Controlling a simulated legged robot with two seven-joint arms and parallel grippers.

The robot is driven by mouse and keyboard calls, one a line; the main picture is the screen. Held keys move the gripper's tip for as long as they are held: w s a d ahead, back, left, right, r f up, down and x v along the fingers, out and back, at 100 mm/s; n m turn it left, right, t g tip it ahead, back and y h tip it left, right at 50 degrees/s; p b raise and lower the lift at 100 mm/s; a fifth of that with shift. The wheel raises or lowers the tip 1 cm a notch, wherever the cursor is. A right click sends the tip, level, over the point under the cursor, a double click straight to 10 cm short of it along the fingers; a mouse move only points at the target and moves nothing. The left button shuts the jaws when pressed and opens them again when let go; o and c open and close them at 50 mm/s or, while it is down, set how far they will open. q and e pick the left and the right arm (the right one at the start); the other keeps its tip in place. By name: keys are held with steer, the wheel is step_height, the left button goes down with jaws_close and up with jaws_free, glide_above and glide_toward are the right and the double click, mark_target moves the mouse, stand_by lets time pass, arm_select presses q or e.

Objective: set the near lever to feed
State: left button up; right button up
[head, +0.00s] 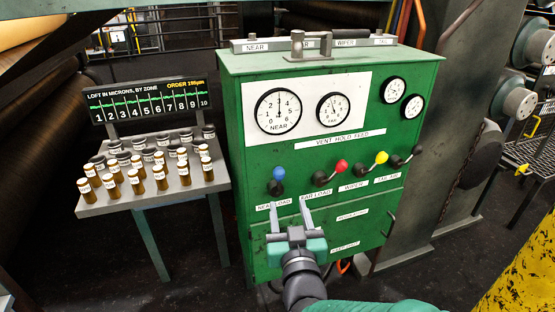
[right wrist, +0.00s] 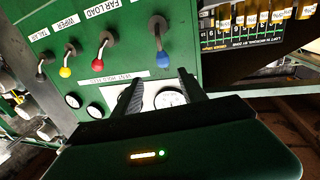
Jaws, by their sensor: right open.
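The near lever has a blue knob (head: 278,173) and is the leftmost of the levers on the green cabinet (head: 235,110). Its knob points roughly up in the head view, above a label that seems to read NEAR LOAD. The blue knob also shows in the right wrist view (right wrist: 163,60), where the picture is turned upside down. A VENT HOLD FEED strip (head: 337,138) is above the levers. My right gripper (head: 290,207) is open and empty, below and slightly right of the blue knob, apart from it. Its two fingers also show in the right wrist view (right wrist: 160,88). My left gripper is not in view.
Red (head: 341,165), yellow (head: 381,157) and black (head: 417,150) lever knobs are to the right. Dial gauges (head: 278,110) sit above. A side table (head: 150,202) with several brown vials stands left. A yellow post (head: 520,270) is at the lower right.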

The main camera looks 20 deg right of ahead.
mark_target(280, 178)
steer(key=shift+y, duration=0.3)
steer(key=w+p, duration=0.2)
steer(key=w, duration=0.2)
steer(key=w+d+p, duration=0.1)
steer(key=w+p, duration=0.1)
steer(key=w, duration=0.3)
steer(key=w+d+p, duration=0.1)
steer(key=w+p, duration=0.1)
steer(key=w, duration=0.3)
steer(key=shift+w+p, duration=0.2)
steer(key=shift+p, duration=0.2)
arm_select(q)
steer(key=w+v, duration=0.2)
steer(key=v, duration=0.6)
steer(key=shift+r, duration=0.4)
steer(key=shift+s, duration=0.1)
arm_select(e)
steer(key=shift+c, duration=1.1)
jaws_close()
